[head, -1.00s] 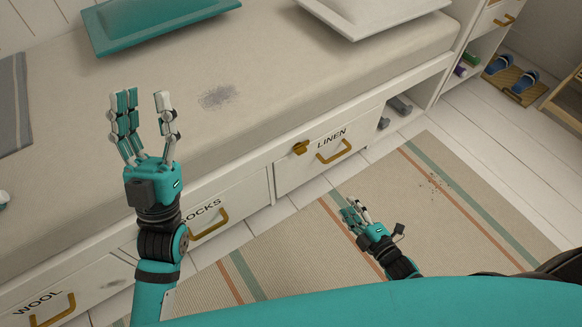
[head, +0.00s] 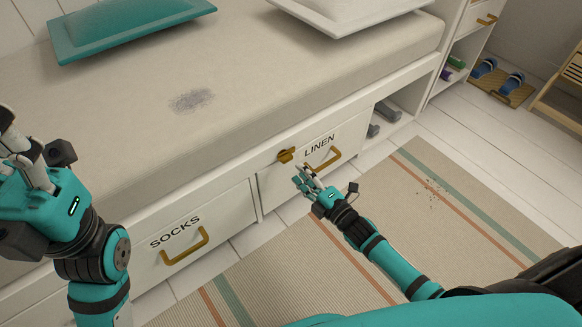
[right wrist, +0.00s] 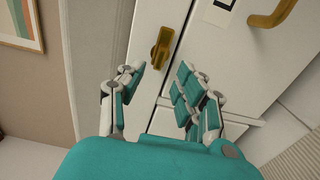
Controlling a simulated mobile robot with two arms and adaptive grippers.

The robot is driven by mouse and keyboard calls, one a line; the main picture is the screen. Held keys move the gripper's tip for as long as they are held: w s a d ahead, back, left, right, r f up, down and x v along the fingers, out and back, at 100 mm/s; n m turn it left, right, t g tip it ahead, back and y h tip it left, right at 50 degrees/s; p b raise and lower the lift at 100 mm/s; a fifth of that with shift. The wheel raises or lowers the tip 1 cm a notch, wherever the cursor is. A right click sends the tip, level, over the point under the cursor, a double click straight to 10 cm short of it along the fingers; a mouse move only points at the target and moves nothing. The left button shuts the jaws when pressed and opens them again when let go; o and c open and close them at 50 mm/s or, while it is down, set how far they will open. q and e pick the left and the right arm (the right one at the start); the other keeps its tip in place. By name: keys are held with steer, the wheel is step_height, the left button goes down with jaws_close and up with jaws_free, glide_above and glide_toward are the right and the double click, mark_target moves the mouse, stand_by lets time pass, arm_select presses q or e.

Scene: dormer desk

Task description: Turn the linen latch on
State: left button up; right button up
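The linen latch (head: 286,155) is a small brass piece at the upper left of the white LINEN drawer (head: 270,187), just under the bench edge. In the right wrist view the brass latch (right wrist: 161,50) lies ahead, between and beyond my fingers. My right gripper (head: 306,180) is just below and right of the latch in the head view, apart from it. In the right wrist view my right gripper (right wrist: 157,88) has its fingers spread with nothing between them. My left gripper (head: 22,150) is at the left edge, partly cut off and away from the drawers; its opening is unclear.
The LINEN drawer has a brass handle (head: 322,160) right of the latch. The SOCKS drawer (head: 210,225) is at its left. A striped rug (head: 430,205) lies on the floor.

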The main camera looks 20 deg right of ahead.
mark_target(289, 161)
steer(key=shift+b+x, duration=0.85)
steer(key=shift+x, duration=1.9)
jaws_close()
